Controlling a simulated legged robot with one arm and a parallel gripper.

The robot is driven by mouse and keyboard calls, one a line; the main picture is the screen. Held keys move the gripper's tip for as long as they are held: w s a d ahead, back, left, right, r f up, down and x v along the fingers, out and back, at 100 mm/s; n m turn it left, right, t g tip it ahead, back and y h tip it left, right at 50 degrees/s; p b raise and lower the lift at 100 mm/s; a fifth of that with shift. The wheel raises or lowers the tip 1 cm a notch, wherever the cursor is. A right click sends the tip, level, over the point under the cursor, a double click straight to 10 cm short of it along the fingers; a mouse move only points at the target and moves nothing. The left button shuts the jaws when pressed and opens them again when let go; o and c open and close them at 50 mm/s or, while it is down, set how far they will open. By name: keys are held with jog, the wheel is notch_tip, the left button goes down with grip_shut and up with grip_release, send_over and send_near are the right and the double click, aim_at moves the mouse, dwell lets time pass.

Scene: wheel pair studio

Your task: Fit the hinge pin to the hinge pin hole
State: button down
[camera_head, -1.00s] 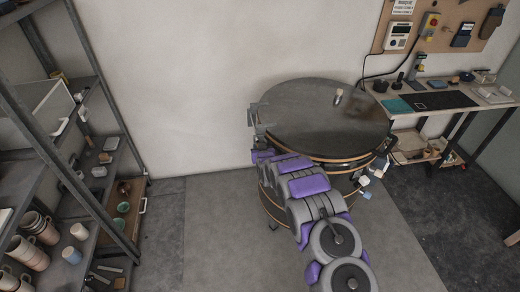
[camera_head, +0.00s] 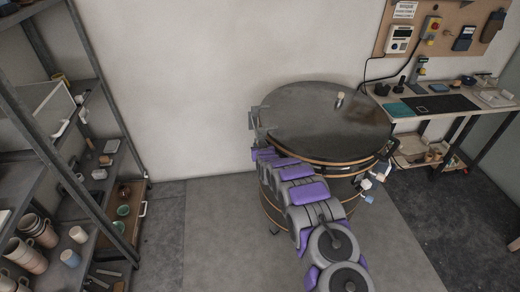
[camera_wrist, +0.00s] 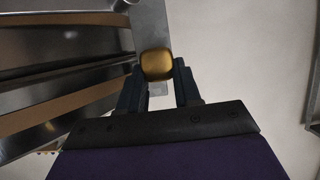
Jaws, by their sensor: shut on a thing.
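A round kiln with a dark lid (camera_head: 325,118) stands against the wall. A grey metal hinge bracket (camera_head: 254,118) is at the lid's left edge. My arm reaches to the kiln's left side, just below the bracket, and its end is small and unclear there. In the wrist view my gripper (camera_wrist: 158,72) is shut on the hinge pin (camera_wrist: 157,64), whose rounded brass-coloured head shows between the fingers. The head lies in front of a grey metal plate (camera_wrist: 150,25). The pin's shaft and the hinge pin hole are hidden, so I cannot tell whether the pin is in the hole.
The kiln's banded side (camera_wrist: 60,75) fills the left of the wrist view, close to my fingers. A metal shelf with mugs (camera_head: 30,258) stands at the left. A workbench (camera_head: 465,105) is at the right. Clear floor (camera_head: 220,235) lies left of the kiln.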

dwell(0.4)
jog(key=c, duration=0.7)
grip_release()
jog(key=shift+s, duration=0.1)
jog(key=p+v, duration=0.3)
jog(key=v, duration=1.4)
